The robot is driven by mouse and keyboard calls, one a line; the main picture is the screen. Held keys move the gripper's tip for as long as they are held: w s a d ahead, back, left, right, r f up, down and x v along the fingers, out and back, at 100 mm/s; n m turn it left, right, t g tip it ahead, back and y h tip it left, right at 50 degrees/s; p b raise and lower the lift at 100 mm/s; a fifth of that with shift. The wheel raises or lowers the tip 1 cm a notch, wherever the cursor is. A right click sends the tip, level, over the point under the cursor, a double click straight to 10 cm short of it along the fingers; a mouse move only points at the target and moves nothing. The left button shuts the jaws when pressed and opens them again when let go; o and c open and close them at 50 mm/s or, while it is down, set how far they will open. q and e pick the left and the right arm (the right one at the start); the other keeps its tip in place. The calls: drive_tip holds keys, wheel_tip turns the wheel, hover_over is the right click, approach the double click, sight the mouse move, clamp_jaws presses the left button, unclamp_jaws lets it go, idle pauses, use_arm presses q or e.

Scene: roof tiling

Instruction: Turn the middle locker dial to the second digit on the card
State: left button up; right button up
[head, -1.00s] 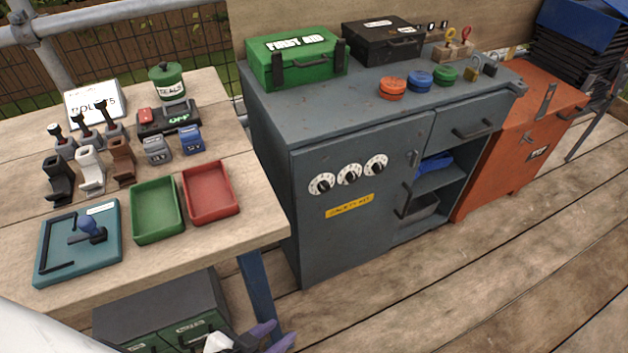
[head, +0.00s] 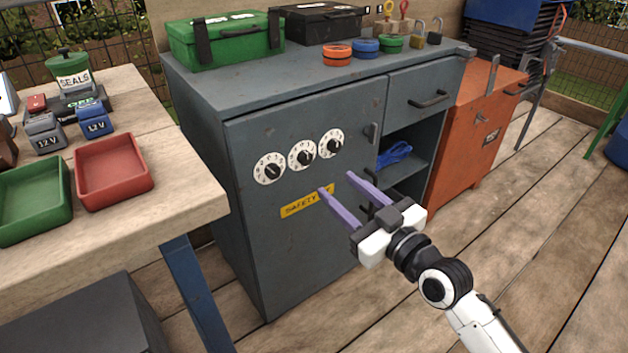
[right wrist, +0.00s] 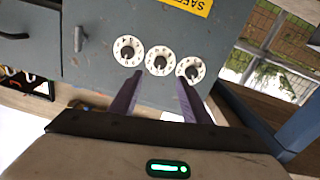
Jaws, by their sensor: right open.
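The middle locker dial (head: 304,154), a white disc with a black knob, sits between the left dial (head: 269,169) and the right dial (head: 331,143) on the grey locker door (head: 260,230). My right gripper (head: 336,183) is open and empty, with purple fingers apart, in front of the door and below the right dial in the head view. In the right wrist view the middle dial (right wrist: 160,62) shows between and beyond the fingertips (right wrist: 160,78), not touched. The digits are too small to read. No card with digits is recognisable. My left gripper is out of view.
A yellow safety label (head: 306,201) is under the dials. A door handle (head: 373,133) is right of them, near open shelves. A wooden table (head: 180,195) with red (head: 113,170) and green trays stands at left. A green first aid box (head: 228,40) is on top.

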sight(308, 160)
drive_tip(key=b+x, duration=0.2)
drive_tip(key=x, duration=0.6)
drive_tip(key=shift+w+a, duration=0.15)
drive_tip(key=shift+a, duration=0.05)
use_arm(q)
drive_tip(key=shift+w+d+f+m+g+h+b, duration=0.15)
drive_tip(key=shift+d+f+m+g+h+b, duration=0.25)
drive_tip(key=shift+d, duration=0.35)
use_arm(e)
drive_tip(key=shift+w+a, duration=0.4)
drive_tip(key=shift+w, duration=0.2)
drive_tip(key=c, duration=1)
drive_tip(key=shift+c, duration=0.2)
